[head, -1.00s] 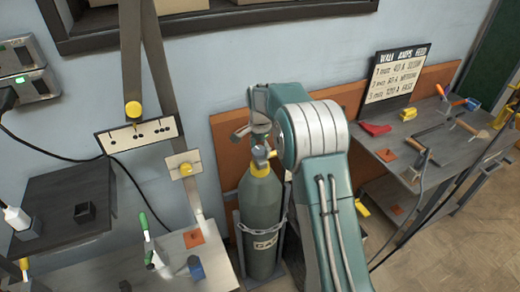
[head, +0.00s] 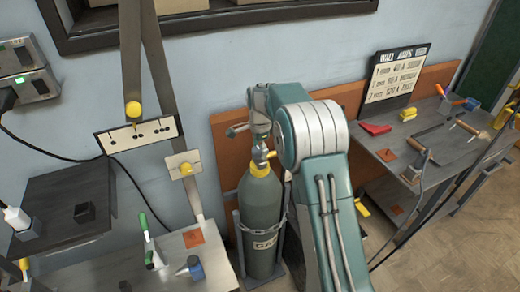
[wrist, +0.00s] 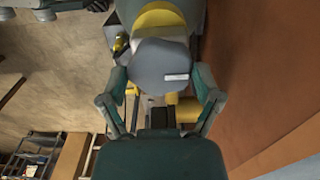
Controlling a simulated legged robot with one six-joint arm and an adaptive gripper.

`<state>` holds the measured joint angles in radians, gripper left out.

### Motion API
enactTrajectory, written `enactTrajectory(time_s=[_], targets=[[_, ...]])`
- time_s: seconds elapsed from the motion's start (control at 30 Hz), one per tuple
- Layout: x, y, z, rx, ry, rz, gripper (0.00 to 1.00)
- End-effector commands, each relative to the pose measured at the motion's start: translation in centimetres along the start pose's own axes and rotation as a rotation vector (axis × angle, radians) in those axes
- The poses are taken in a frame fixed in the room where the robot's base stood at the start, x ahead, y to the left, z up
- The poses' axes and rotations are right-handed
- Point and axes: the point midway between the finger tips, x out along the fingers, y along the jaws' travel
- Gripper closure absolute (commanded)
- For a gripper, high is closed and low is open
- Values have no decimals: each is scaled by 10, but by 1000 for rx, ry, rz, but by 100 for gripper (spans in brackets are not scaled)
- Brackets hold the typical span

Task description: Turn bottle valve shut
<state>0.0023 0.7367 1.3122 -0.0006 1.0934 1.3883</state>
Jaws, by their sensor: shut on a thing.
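The gas bottle (head: 262,215) is a dark green-grey cylinder standing upright in a holder with a chain around it. It has a yellow collar (head: 260,168) and a valve at the top. My gripper (head: 260,140) points down over the bottle top. In the wrist view, my gripper (wrist: 161,82) has one finger on each side of the round grey-blue valve knob (wrist: 158,60), which carries a small white label. The fingers are shut on the knob. The yellow collar (wrist: 160,17) shows past the knob. Most of the valve body is hidden in both views.
An orange-brown panel (head: 222,145) stands against the wall close behind the bottle. A bench (head: 205,255) with small tools is on the left. A grey table (head: 460,150) with tools and a sign (head: 395,75) is on the right.

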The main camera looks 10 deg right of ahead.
Motion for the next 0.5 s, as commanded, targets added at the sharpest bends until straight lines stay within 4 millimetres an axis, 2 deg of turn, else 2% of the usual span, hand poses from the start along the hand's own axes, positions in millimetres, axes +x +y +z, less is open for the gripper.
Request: enactTrajectory(time_s=[0.07, 0.1, 0.13, 0.5], targets=[[0, -2, 1, 0, -1, -6, 65], [0, -2, 1, 0, -1, -6, 13], [0, -2, 1, 0, -1, -6, 0], [-1, 0, 0, -1, 0, -3, 0]])
